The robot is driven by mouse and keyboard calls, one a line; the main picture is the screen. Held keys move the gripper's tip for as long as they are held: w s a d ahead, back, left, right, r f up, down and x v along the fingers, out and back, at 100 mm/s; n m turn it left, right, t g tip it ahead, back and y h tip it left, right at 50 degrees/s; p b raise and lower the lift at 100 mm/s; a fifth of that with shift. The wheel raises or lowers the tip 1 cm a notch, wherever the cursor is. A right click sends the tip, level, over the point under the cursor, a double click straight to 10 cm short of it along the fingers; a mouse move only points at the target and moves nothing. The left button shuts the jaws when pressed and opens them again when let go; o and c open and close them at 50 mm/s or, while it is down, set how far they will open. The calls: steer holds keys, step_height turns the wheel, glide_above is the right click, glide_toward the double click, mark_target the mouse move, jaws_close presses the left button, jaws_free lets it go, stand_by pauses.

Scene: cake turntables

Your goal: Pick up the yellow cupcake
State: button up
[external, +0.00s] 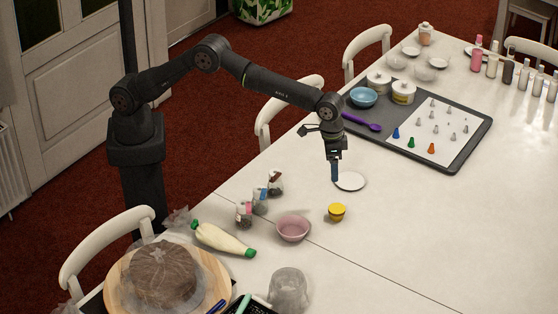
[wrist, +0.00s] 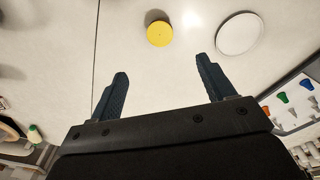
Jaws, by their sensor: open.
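The yellow cupcake (external: 337,212) stands on the white table to the right of the pink bowl in the external view. In the wrist view the yellow cupcake (wrist: 159,33) is a round yellow top beyond the fingertips, between their lines. My gripper (external: 334,178) hangs above the table, pointing down, near the white plate (external: 349,181). In the wrist view my gripper (wrist: 161,68) has its two fingers wide apart with nothing between them. The gripper is apart from the cupcake.
The white plate (wrist: 239,34) lies right of the cupcake in the wrist view. A pink bowl (external: 292,228), small jars (external: 260,200) and a piping bag (external: 222,239) stand to the left. A dark tray (external: 462,150) with piping tips lies at the right. The table front right of the cupcake is clear.

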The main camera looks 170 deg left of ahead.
steer(key=w+n, duration=0.1)
glide_toward(337, 208)
steer(key=shift+g+y, duration=0.3)
steer(key=f, duration=0.9)
steer(key=shift+w+a+f, duration=0.2)
steer(key=shift+w+f, duration=0.05)
steer(key=shift+w, duration=0.1)
steer(key=c, duration=1)
